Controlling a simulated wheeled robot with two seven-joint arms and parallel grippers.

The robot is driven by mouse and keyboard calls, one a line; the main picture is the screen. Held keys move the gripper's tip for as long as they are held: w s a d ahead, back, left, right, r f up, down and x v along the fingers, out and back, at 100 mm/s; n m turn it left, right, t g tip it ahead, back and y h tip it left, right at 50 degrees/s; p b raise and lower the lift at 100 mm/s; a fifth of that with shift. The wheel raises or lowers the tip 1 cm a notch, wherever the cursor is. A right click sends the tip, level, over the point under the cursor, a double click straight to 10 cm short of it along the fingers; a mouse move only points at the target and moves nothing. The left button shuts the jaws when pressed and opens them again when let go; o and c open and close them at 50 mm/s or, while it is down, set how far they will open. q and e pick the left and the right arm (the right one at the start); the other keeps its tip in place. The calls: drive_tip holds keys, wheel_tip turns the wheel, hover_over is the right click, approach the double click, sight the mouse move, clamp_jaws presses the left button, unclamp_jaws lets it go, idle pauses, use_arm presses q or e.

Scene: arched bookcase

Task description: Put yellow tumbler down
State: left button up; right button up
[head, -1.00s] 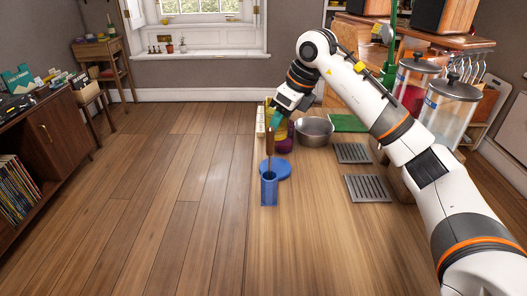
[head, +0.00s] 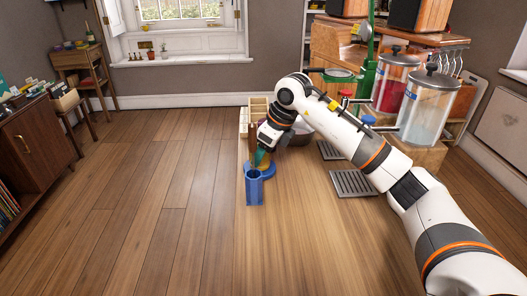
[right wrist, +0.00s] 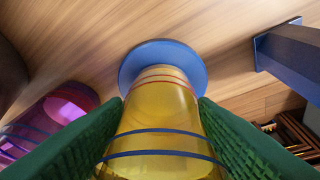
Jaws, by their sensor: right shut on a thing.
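The yellow tumbler (right wrist: 160,120) is clear with blue and orange bands and sits between the green finger pads of my right gripper in the right wrist view. My right gripper (head: 261,157) is shut on it. The tumbler's far end lies over a round blue disc (right wrist: 133,62), which shows beneath it; I cannot tell whether they touch. In the head view the disc (head: 268,171) is partly hidden by a blue holder (head: 254,190), and the gripper and arm hide most of the tumbler. My left gripper is not in view.
A purple tumbler (right wrist: 75,105) stands to the left in the right wrist view. The blue holder (right wrist: 290,55) is on the right there. A metal bowl (head: 301,138) is partly behind my arm. A slatted grey tray (head: 354,184) lies to the right. The near counter is clear.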

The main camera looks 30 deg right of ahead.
drive_tip(key=shift+f, duration=0.1)
drive_tip(key=o, duration=1.2)
drive_tip(key=shift+r, duration=0.2)
drive_tip(key=p+v, duration=0.1)
drive_tip(key=v, duration=0.3)
drive_tip(key=shift+d+r, duration=0.1)
drive_tip(key=shift+r, duration=0.05)
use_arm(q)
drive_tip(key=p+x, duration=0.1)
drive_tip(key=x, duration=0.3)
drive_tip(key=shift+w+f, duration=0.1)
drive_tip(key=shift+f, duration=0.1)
use_arm(e)
drive_tip(key=v, duration=0.7)
drive_tip(key=shift+s+r, duration=0.15)
drive_tip(key=shift+r, duration=0.15)
